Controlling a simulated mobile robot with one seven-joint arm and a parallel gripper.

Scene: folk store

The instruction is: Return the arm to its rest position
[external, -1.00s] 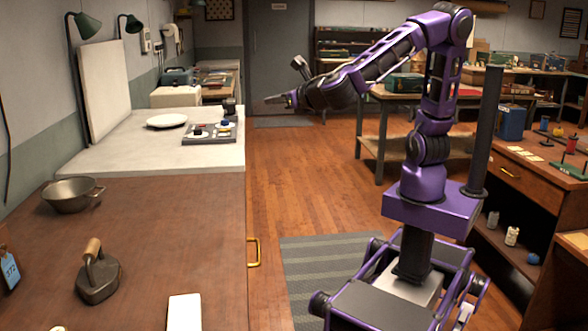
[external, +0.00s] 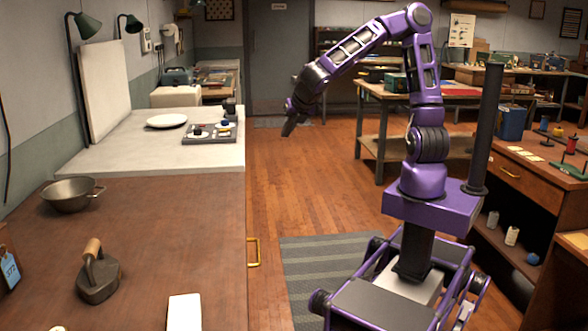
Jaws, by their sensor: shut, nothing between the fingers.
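My purple and black arm (external: 427,75) rises from my base on the right and bends over to the left. My gripper (external: 287,131) hangs at the arm's end over the open wooden floor, to the right of the white counter's edge. It points down and slightly left. Its fingers are shut with nothing held, and it touches nothing.
The white counter (external: 100,152) bears a white plate (external: 167,121) and a grey tray (external: 208,134) with small items. The brown counter (external: 180,240) holds a metal pan (external: 70,195) and a flat iron (external: 98,278). Shelves stand at right.

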